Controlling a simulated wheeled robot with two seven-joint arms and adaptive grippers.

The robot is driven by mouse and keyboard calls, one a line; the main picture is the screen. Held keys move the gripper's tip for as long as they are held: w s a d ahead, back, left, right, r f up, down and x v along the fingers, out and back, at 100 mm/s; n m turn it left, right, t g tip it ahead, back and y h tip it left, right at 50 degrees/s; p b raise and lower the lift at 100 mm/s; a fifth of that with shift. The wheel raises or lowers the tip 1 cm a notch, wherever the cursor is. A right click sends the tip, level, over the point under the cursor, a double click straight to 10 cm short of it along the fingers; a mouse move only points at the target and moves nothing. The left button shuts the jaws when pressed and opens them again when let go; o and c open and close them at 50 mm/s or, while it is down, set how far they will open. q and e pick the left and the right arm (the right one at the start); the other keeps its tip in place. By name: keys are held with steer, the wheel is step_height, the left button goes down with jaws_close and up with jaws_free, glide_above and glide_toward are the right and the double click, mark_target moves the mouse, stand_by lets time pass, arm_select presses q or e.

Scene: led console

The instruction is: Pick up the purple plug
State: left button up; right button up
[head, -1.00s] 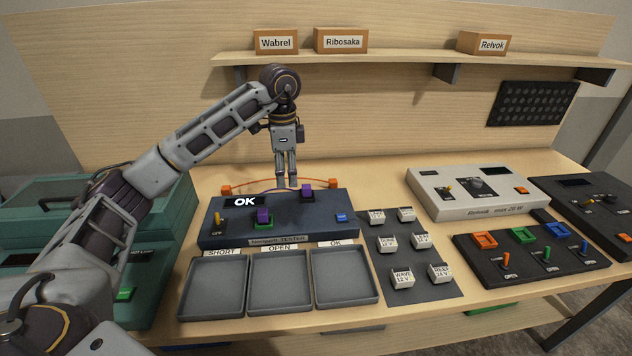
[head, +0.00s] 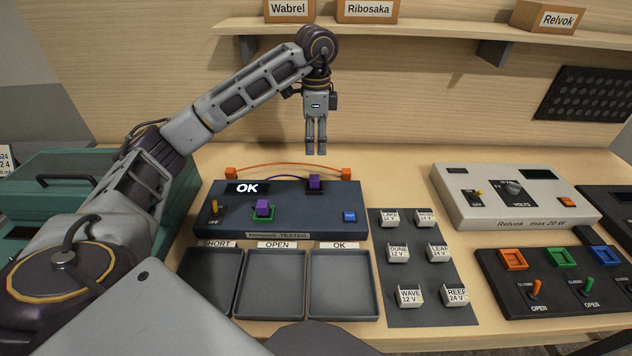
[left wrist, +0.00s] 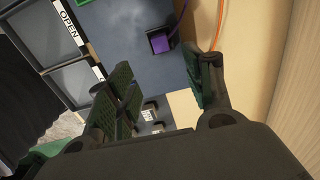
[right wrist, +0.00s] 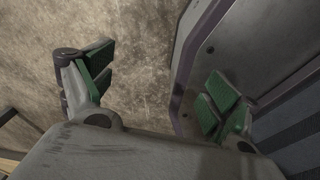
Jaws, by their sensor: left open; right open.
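Two purple plugs sit on the dark blue tester box. One plug (head: 263,208) is in a green-rimmed socket at the front; the other plug (head: 314,182) is in a dark socket at the back right. My left gripper (head: 316,150) is open and empty, pointing down, and appears above and behind the back-right plug. In the left wrist view a purple plug (left wrist: 160,42) with its purple cable shows beyond the open fingers (left wrist: 162,85), apart from them. My right gripper (right wrist: 155,85) is open and empty over a mottled floor, out of the head view.
An orange cable (head: 290,165) arches behind the tester (head: 230,228), whose display reads OK. Three grey trays (head: 270,285) lie in front. A mat (head: 400,318) with several labelled blocks, a white power unit (head: 515,200) and a black switch panel (head: 540,300) stand to the right.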

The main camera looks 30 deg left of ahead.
arm_select(q)
glide_above(314, 177)
steer(key=f, duration=0.7)
steer(key=shift+w+d+f+b, duration=0.1)
steer(key=shift+d+f+b, duration=0.1)
steer(key=shift+d+b, duration=0.1)
steer(key=shift+f, duration=0.65)
arm_select(e)
steer(key=shift+s+d+f, duration=0.15)
steer(key=shift+d+f, duration=0.1)
steer(key=shift+d, duration=0.25)
arm_select(q)
steer(key=shift+a+f+p, duration=0.15)
steer(key=shift+f, duration=0.8)
steer(key=shift+a+f+p, duration=0.15)
steer(key=shift+f, duration=1.5)
arm_select(e)
steer(key=shift+w+a+r, duration=0.3)
steer(key=shift+w+a, duration=0.15)
steer(key=shift+w, duration=0.2)
